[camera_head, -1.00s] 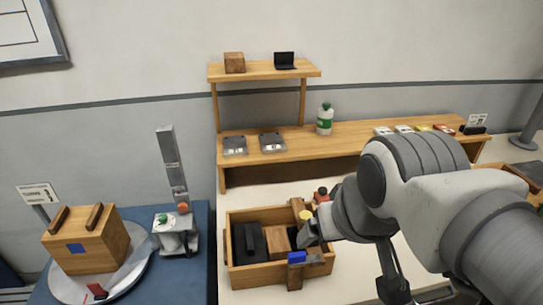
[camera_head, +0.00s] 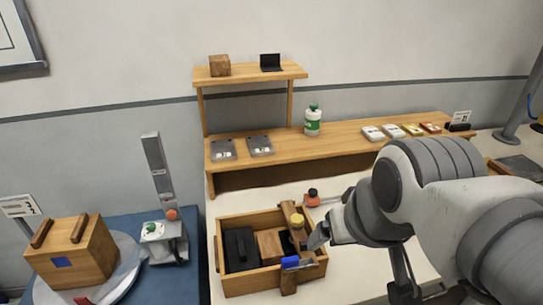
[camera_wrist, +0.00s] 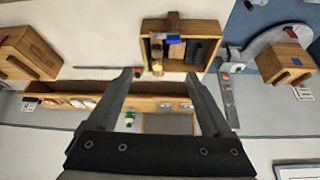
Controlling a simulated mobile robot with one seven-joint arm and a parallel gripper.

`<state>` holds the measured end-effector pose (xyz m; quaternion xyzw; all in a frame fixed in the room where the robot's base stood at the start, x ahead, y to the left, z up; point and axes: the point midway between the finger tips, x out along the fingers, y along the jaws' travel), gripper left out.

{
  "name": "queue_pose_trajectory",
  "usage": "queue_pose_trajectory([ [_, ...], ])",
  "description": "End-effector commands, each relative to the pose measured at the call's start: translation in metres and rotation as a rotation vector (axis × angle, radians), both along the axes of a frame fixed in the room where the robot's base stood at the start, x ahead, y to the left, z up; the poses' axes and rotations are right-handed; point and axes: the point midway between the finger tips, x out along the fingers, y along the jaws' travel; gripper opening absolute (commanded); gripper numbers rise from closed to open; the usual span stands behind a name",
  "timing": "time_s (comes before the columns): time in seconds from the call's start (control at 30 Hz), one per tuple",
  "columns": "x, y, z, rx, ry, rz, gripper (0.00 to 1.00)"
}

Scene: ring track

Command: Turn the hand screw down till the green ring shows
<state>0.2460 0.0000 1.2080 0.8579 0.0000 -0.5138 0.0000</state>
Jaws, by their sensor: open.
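A yellow round knob (camera_head: 298,221) sits on a wooden bar (camera_head: 289,277) lying across the right part of a wooden tray (camera_head: 232,288). It looks like the hand screw, but I cannot be sure at this size. No green ring can be made out on it. In the wrist view the knob (camera_wrist: 157,50) appears near the tray's edge, beyond my fingertips. My gripper (camera_wrist: 160,76) is open with nothing between its fingers. In the head view my wrist is just right of the tray and partly hides its right side.
A blue block (camera_head: 291,262) is on the bar. A red item with a black knob (camera_head: 312,197) lies behind the tray. A grey device (camera_head: 165,243) with an upright arm stands left. A wooden shelf (camera_head: 330,144) runs behind, with a green-white bottle (camera_head: 313,121).

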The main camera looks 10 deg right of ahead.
Motion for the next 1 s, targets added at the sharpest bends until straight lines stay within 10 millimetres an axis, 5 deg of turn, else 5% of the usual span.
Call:
queue_pose_trajectory([
  [0.27, 0.023, -0.002, 0.005, -0.159, 0.046, 0.223, 0.77],
  [0.67, 0.117, 0.008, -0.006, -0.697, 0.234, 1.189, 0.77],
  [1.0, 0.188, 0.036, -0.045, -0.998, 0.356, 2.014, 0.77],
])
